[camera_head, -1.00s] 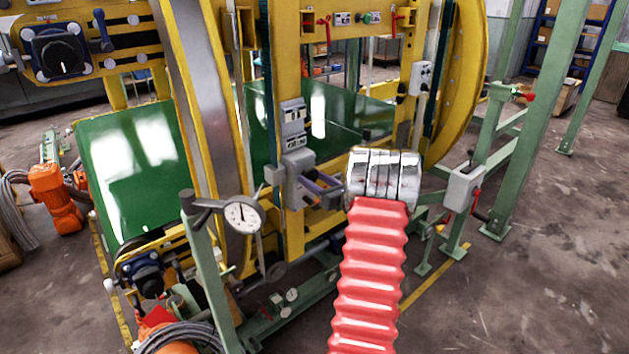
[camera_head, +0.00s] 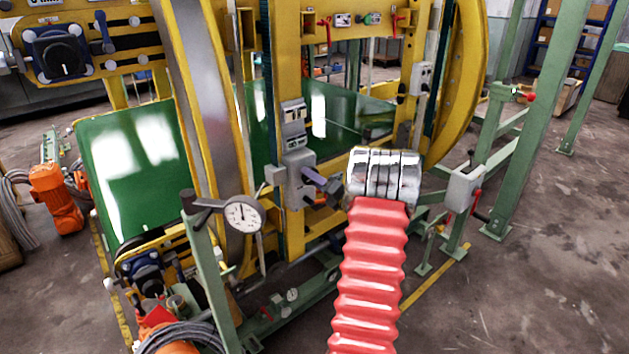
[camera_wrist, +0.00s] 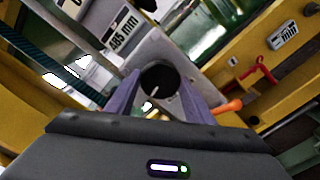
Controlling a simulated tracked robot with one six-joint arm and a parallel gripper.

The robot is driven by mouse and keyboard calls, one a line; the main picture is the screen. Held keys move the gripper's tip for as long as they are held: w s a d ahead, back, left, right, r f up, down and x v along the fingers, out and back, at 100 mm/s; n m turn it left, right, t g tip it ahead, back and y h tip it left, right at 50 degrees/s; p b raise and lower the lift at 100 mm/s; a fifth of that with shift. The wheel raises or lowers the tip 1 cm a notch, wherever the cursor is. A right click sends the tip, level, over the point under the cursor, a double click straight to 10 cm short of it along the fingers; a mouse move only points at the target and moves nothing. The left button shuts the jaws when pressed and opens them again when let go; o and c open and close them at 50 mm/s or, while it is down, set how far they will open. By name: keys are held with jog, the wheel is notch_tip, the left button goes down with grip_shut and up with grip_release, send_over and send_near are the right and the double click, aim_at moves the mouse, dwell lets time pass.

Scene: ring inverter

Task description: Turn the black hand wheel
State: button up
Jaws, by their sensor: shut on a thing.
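The black hand wheel (camera_wrist: 158,79) is a round black knob with a white line on its face, in the middle of the wrist view. It sits in front of a grey housing (camera_wrist: 165,48). The two purple fingers of my gripper (camera_wrist: 160,90) lie on either side of the knob and are shut on it. In the head view my gripper (camera_head: 318,182) is small and rolled, at the grey box on the yellow post. The wheel itself is mostly hidden there behind the fingers and wrist.
A grey display box (camera_wrist: 112,24) reading in mm is close by. An orange handle (camera_wrist: 228,106) lies just right of the fingers. A dial gauge (camera_head: 243,215) on a green post stands at left. Yellow frame beams (camera_head: 290,90) surround the spot. Floor is open at right.

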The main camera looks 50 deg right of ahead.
jog(key=m, duration=3.5)
jog(key=shift+s+f, duration=0.1)
jog(key=shift+f, duration=0.3)
jog(key=shift+m, duration=0.3)
jog(key=o, duration=1.1)
jog(key=shift+d+r, duration=0.1)
jog(key=shift+r, duration=0.2)
jog(key=shift+c, duration=0.2)
